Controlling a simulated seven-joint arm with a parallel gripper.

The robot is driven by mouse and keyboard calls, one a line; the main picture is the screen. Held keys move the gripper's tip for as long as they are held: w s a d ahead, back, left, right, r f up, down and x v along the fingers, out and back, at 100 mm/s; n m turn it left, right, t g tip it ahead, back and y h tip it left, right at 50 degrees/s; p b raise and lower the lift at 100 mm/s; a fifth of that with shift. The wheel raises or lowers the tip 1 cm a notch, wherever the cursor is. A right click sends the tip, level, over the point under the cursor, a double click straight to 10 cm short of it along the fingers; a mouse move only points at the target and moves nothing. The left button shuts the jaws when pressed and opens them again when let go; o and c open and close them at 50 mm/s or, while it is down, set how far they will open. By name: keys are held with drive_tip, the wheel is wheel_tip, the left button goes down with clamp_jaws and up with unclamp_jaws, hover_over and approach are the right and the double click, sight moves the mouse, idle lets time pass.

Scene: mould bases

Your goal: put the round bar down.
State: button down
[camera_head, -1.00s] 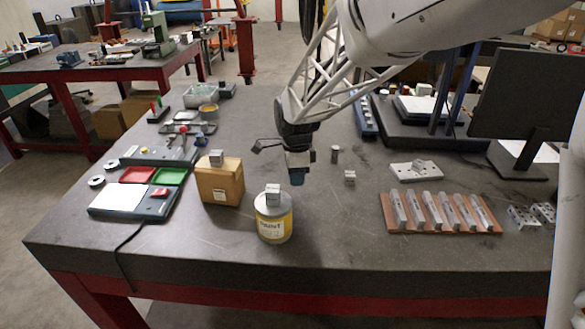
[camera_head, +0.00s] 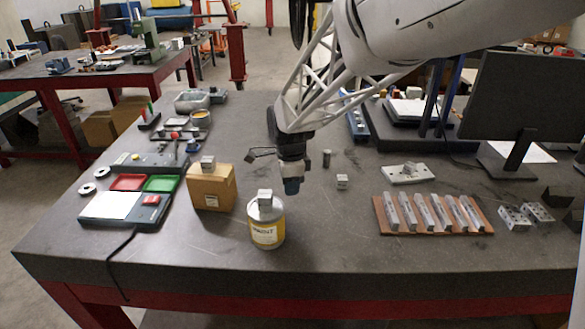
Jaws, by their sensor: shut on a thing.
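My gripper (camera_head: 292,186) points down over the middle of the table, behind and to the right of the yellow can. I cannot tell how far the tips are above the table. A short dark grey cylinder (camera_head: 327,158) stands upright on the table, right of and behind my gripper, apart from it.
A yellow can (camera_head: 264,233) and a cardboard box (camera_head: 212,190) each carry a metal block. A small block (camera_head: 342,182) stands right of my gripper. A brown rack (camera_head: 439,229) holds several bars. The monitor (camera_head: 518,98) is at right. Front-centre table is clear.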

drive_tip(key=shift+w, duration=0.15)
drive_tip(key=w+a+r+n, duration=0.1)
drive_tip(key=w+r+n, duration=0.3)
drive_tip(key=w, duration=0.6)
drive_tip(key=w+r+n, duration=0.5)
drive_tip(key=w+r, duration=0.1)
drive_tip(key=w, duration=0.3)
drive_tip(key=shift+w+a+r, duration=0.15)
drive_tip(key=shift+w+a, duration=0.2)
drive_tip(key=shift+w, duration=0.1)
drive_tip(key=shift+w+a+f, duration=0.25)
drive_tip(key=shift+w+a, duration=0.45)
drive_tip(key=shift+w, duration=1.85)
drive_tip(key=shift+w+a+f, duration=0.25)
drive_tip(key=shift+w+a, duration=0.5)
drive_tip(key=shift+w, duration=1.8)
drive_tip(key=shift+w+a+f, duration=0.25)
drive_tip(key=shift+w+a, duration=0.45)
drive_tip(key=shift+w, duration=1.85)
drive_tip(key=shift+f, duration=1.75)
drive_tip(key=shift+f, duration=0.15)
